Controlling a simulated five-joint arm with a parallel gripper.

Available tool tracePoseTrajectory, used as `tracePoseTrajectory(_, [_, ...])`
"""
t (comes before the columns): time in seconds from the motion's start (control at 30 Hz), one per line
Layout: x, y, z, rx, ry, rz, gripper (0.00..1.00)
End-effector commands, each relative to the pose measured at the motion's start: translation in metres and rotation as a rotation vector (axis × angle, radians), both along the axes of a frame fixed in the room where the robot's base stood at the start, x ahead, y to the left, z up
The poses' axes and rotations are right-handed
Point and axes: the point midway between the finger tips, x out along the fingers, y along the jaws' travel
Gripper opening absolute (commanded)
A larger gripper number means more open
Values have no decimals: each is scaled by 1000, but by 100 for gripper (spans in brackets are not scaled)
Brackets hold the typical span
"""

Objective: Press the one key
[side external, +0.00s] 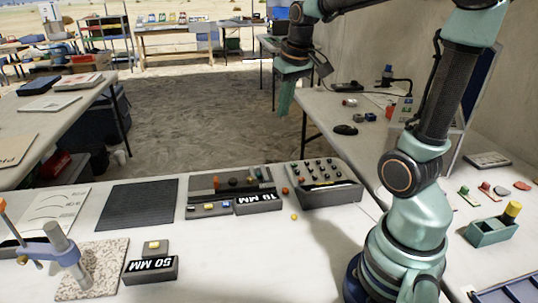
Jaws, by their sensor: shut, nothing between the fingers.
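A small grey block with a single yellow key (153,246) on top sits on the table, behind a dark readout box (151,269) with white lettering that seems to read 50 MM. A grey panel (232,187) behind it carries a row of small keys, yellow and blue among them, beside another readout (258,202). I cannot tell which key the task means. My gripper (284,105) is shut and empty, fingers pointing down, raised high in the air beyond the grey panel and far from all the keys.
A case with several knobs (322,183) stands right of the panel. A black mat (137,207) lies left of it. A gauge stand (70,252) on a speckled stone plate rises at the front left. The table between the readout and my base is mostly clear.

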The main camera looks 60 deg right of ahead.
Motion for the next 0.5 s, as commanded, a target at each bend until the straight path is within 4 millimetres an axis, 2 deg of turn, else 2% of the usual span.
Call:
tracePoseTrajectory(0.03, [2, -19, -4, 10, 24, -41, 0])
tracePoseTrajectory(0.27, [0, -99, -26, 53, 108, -191, 0])
tracePoseTrajectory(0.5, [-21, -177, -59, 111, 181, -336, 0])
